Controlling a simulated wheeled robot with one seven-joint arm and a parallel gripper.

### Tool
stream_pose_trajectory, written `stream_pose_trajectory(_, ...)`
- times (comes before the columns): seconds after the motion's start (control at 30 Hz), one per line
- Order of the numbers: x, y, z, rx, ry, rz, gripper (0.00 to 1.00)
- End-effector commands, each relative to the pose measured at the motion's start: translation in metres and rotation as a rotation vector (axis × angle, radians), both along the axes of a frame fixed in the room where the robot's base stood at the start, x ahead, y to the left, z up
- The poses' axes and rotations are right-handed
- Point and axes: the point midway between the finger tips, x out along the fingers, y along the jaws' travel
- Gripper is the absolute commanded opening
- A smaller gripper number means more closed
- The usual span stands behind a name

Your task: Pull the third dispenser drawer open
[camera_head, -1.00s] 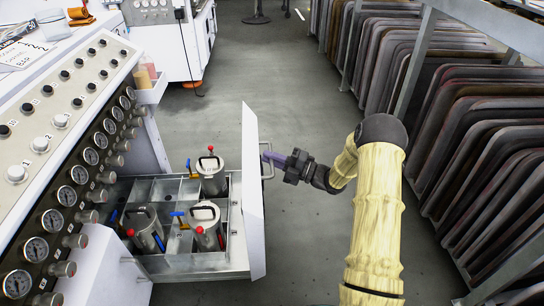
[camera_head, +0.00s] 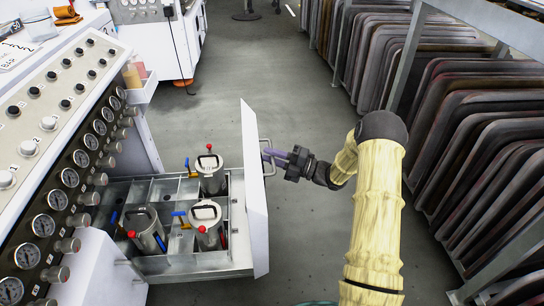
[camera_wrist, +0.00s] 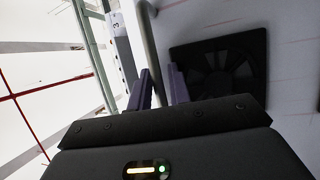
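The open drawer (camera_head: 257,190) sticks out of the cabinet to the right, with a white front panel and a metal, divided inside. Its bar handle (camera_head: 271,170) is on the outer face of the front; in the wrist view the handle bar (camera_wrist: 149,40) runs down to the finger gap. A tag with a "3" (camera_wrist: 116,23) also shows there. My gripper (camera_head: 269,155) is at the handle, coming from the right. Its two purple fingers (camera_wrist: 160,88) are spread apart, with the bar between or just beyond them; contact cannot be told.
Several lidded metal canisters (camera_head: 208,215) with red and blue levers stand in the drawer. The cabinet panel (camera_head: 75,140) carries gauges and knobs at left. A rack of dark trays (camera_head: 480,150) lines the right side. The grey floor (camera_head: 250,70) between is clear.

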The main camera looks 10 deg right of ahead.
Motion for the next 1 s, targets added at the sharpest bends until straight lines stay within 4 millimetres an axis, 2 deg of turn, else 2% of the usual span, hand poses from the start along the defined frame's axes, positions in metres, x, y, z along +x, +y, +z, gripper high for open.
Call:
stream_pose_trajectory(0.27,-0.009,-0.021,-0.001,0.000,0.001,-0.004,0.19)
stream_pose_trajectory(0.8,-0.057,-0.114,-0.021,0.000,0.002,-0.005,0.19)
stream_pose_trajectory(1.0,-0.072,-0.143,-0.028,0.000,0.000,-0.001,0.19)
